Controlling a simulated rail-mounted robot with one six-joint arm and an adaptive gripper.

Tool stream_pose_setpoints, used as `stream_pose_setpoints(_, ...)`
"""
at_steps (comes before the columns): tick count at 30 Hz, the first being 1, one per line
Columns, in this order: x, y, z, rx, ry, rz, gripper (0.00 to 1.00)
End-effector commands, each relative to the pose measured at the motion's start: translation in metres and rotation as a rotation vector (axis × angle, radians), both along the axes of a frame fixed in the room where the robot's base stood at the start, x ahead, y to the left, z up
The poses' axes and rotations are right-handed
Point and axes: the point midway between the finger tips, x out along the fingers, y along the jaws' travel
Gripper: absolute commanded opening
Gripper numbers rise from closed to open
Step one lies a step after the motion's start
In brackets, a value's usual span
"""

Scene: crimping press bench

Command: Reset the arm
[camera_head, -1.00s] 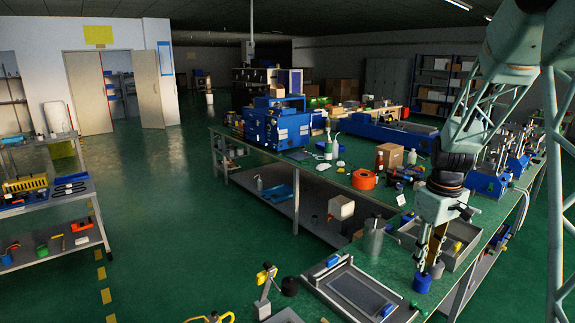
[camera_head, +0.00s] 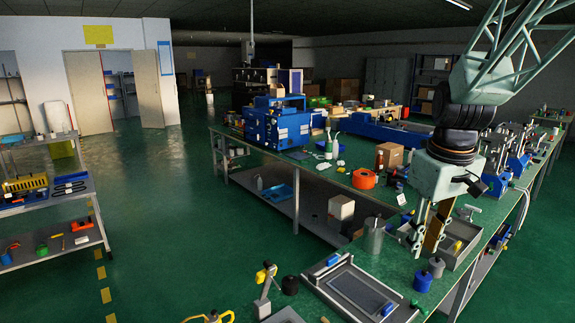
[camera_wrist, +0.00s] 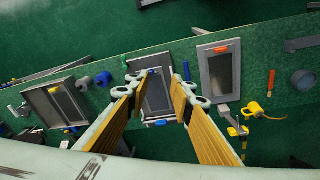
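My gripper (camera_head: 428,240) hangs over the front part of the green-topped bench (camera_head: 350,193), pointing down. In the wrist view its two tan-padded fingers (camera_wrist: 160,88) are spread wide with nothing held between them. A grey framed plate (camera_wrist: 157,97) shows beyond and below the gap, on the bench. In the head view a blue jar (camera_head: 422,281) stands on the bench below the fingers, apart from them. My arm comes down from the upper right.
A metal cylinder (camera_head: 374,236) stands just left of my gripper. A grey tray (camera_head: 468,252) lies to its right. A flat framed panel (camera_head: 347,297) lies in front. A blue machine (camera_head: 278,124) stands farther back. Green floor is clear on the left.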

Motion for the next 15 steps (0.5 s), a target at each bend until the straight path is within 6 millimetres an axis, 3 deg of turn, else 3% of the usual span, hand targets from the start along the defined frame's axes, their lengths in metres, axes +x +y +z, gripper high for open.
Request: stream_pose_setpoints(15,-0.072,0.038,0.046,0.011,-0.051,-0.066,0.22)
